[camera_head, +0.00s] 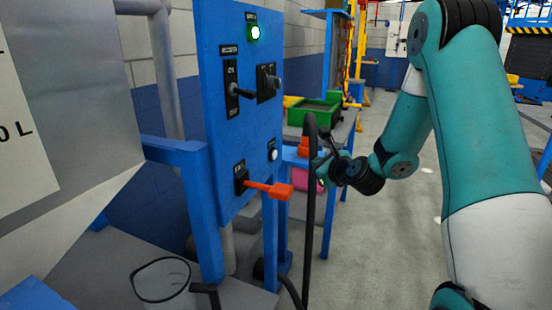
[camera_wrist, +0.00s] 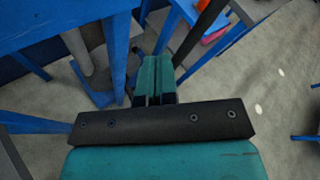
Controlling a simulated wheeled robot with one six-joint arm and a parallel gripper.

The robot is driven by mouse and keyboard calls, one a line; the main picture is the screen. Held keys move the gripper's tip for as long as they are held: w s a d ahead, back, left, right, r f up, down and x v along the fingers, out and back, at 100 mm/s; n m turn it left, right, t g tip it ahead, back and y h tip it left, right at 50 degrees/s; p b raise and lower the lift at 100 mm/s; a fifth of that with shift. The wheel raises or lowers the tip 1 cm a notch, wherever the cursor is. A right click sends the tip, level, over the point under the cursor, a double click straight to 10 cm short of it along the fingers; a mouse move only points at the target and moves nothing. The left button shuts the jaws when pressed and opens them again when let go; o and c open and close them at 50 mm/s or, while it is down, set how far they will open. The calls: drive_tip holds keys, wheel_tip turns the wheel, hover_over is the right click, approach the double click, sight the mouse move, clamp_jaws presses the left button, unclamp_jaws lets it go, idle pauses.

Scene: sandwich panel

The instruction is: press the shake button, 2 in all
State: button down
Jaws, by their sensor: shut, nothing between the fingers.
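A blue upright panel (camera_head: 231,130) stands left of centre in the head view. It bears a pale round button (camera_head: 273,154) at its lower right edge; its label is too small to read, so I cannot tell for sure that it is the shake button. My gripper (camera_head: 323,160) is right of the panel, apart from that button. In the wrist view my gripper (camera_wrist: 157,60) shows its two teal fingers together, shut and empty. No button shows in the wrist view.
The panel also carries a lit green lamp (camera_head: 254,32), a black lever (camera_head: 235,88), a dark switch (camera_head: 268,82) and an orange-handled lever (camera_head: 268,188) sticking out. A dark post (camera_head: 310,200) rises near my gripper. A green bin (camera_head: 313,112) stands behind. Grey floor is open at right.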

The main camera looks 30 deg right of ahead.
sight(274, 155)
drive_tip(key=shift+a, duration=0.1)
drive_tip(key=w+a+p, duration=0.5)
drive_tip(key=w+p, duration=0.2)
drive_tip(key=p, duration=0.2)
drive_tip(key=shift+a, duration=0.2)
drive_tip(key=shift+w+a+r+p, duration=0.1)
drive_tip(key=shift+w+a+p, duration=0.1)
drive_tip(key=shift+p, duration=0.45)
idle(1.5)
